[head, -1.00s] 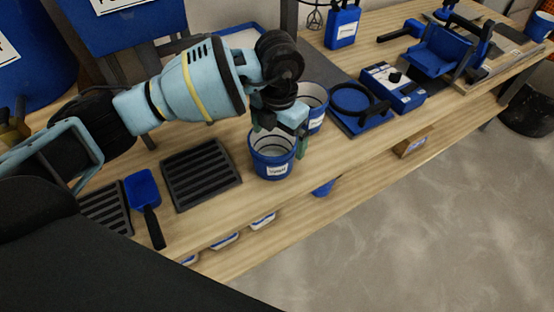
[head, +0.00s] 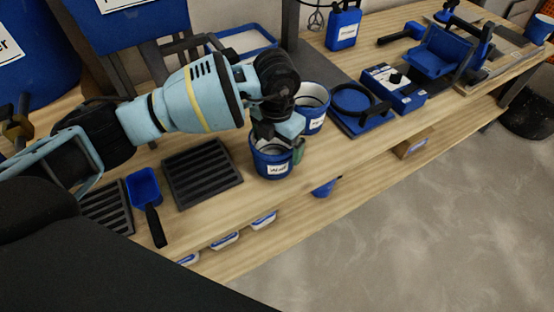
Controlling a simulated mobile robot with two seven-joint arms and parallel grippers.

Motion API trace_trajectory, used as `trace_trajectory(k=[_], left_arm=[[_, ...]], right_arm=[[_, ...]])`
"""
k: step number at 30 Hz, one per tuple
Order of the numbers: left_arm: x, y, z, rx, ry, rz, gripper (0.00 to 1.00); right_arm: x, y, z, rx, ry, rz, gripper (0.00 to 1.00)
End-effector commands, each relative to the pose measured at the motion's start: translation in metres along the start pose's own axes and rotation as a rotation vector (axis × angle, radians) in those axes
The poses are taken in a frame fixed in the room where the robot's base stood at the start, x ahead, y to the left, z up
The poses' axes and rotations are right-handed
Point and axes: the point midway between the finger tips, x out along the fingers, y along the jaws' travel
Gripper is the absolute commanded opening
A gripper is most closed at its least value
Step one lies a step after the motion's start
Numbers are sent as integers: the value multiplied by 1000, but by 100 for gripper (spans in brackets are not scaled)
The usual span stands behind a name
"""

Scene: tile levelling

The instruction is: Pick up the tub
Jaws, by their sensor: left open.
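A blue tub (head: 266,172) with a white label and a pale inside stands upright near the front edge of the wooden bench. A second blue tub (head: 318,124), also labelled, stands just behind it to the right. My left gripper (head: 280,146) is open, low over the front tub and covering much of its mouth. One greenish finger shows at the right side of that tub's rim; I cannot tell if it touches. The other finger is hidden. My right gripper is not in view.
A dark ribbed tray (head: 202,174) and a blue scoop (head: 145,188) lie to the left. A blue round-ringed holder (head: 356,104) and a blue box (head: 393,88) stand to the right. Small containers (head: 225,241) sit on the lower shelf. The bench front between tray and tub is narrow but bare.

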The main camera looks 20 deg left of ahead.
Motion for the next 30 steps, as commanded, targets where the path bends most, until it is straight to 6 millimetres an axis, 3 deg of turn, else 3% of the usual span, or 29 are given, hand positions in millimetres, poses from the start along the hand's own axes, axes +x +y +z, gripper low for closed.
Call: trace_trajectory(k=[1,6,7,9,19,30], left_arm=[[24,-9,-12,11,40,-19,78],[24,-10,-11,13,40,-21,56],[24,-11,-11,13,40,-21,55],[24,-11,-11,13,39,-20,42],[19,-7,-9,8,31,-14,0],[18,-7,-10,8,31,-14,0]], right_arm=[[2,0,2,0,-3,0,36],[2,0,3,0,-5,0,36],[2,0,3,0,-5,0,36],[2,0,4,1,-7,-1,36],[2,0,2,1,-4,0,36],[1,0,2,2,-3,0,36]])
